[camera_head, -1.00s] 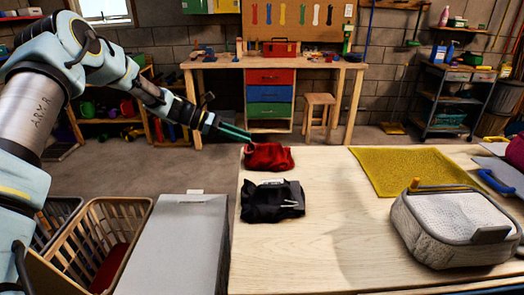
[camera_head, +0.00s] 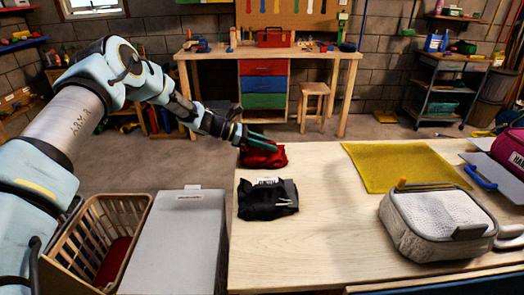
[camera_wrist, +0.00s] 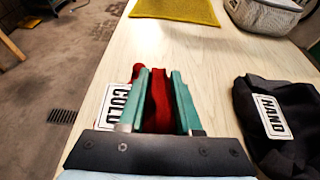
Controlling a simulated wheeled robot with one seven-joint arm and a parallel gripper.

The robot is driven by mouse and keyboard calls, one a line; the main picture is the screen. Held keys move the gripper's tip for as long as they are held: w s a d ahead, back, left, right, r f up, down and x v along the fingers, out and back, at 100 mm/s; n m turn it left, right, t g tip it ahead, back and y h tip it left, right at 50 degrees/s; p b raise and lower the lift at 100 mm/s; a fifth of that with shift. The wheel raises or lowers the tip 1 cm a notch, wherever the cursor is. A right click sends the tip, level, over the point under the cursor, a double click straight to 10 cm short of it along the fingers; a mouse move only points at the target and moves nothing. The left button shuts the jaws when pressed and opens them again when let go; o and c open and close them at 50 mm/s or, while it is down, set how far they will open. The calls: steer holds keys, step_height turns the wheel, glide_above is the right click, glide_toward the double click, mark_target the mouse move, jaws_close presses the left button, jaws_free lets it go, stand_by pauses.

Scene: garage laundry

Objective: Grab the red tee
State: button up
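The red tee (camera_head: 264,158) lies crumpled at the table's far left corner in the head view. In the wrist view the red tee (camera_wrist: 159,105) shows between the two green fingers, with a white COLD label beside it, partly behind the left finger. My gripper (camera_head: 262,142) is over the tee and hides part of it. In the wrist view my gripper (camera_wrist: 160,72) has its fingers apart on either side of the red cloth. Whether the fingers touch the cloth is unclear.
A black garment (camera_head: 268,202) with a HAND label lies close to the tee. A yellow cloth (camera_head: 400,166) and a grey-white pouch (camera_head: 435,225) are further right on the table (camera_head: 320,220). A laundry basket (camera_head: 95,250) and a grey bin (camera_head: 180,240) stand left of the table.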

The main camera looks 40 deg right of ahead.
jaws_close()
steer(key=shift+r, duration=0.1)
stand_by(0.6)
